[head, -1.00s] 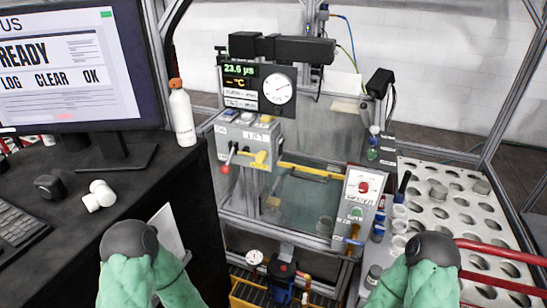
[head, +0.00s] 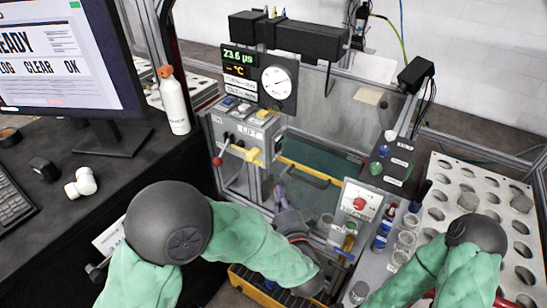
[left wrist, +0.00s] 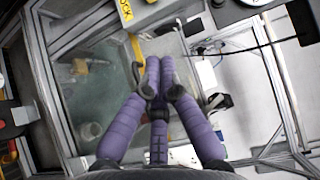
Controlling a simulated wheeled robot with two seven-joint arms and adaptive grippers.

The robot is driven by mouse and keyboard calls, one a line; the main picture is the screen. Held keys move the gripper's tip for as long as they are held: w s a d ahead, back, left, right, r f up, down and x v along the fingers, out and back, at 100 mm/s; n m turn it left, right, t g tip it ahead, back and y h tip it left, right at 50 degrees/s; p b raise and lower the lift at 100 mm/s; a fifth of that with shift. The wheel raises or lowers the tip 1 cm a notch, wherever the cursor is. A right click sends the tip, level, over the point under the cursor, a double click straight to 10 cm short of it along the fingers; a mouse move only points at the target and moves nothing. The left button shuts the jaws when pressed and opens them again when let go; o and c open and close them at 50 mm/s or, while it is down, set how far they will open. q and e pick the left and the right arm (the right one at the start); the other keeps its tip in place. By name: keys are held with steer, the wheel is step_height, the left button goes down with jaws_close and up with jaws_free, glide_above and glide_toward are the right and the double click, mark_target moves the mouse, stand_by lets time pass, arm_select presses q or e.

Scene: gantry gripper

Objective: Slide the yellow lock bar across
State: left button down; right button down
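In the left wrist view, a short yellow strip (left wrist: 137,47) shows beside my fingertips, below a yellow label (left wrist: 125,10) partly reading "OCK". My left gripper (head: 279,190) has purple fingers and reaches up from below, near the bar's left part. In the left wrist view, my left gripper (left wrist: 159,62) has its fingertips drawn together with nothing visible between them. Contact with the bar cannot be told. My right gripper is out of view; only the right arm shows.
A grey control box (head: 243,135) with a red knob and yellow handle stands left of the bar. A panel with a red button (head: 358,203) stands right. The glass tank (left wrist: 85,95) lies beside my fingers. A white perforated rack (head: 455,185) is at right.

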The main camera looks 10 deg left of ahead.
mark_target(247, 157)
arm_select(q)
steer(key=b+x, duration=0.1)
steer(key=x, duration=0.3)
steer(key=a+b+x, duration=0.1)
steer(key=x, duration=0.3)
steer(key=s+a+b+x, duration=0.1)
steer(key=b+x, duration=0.1)
steer(key=x, duration=0.2)
steer(key=shift+a, duration=0.15)
steer(key=shift+w+a+r, duration=0.1)
steer(key=shift+w+a, duration=0.1)
steer(key=shift+a, duration=0.15)
steer(key=a, duration=0.1)
steer(key=w+a+p, duration=0.1)
steer(key=a, duration=0.1)
steer(key=shift+w+a+r, duration=0.1)
steer(key=shift+w+a, duration=0.05)
steer(key=shift+a, duration=0.2)
steer(key=shift+w+a, duration=0.1)
steer(key=shift+a, duration=0.35)
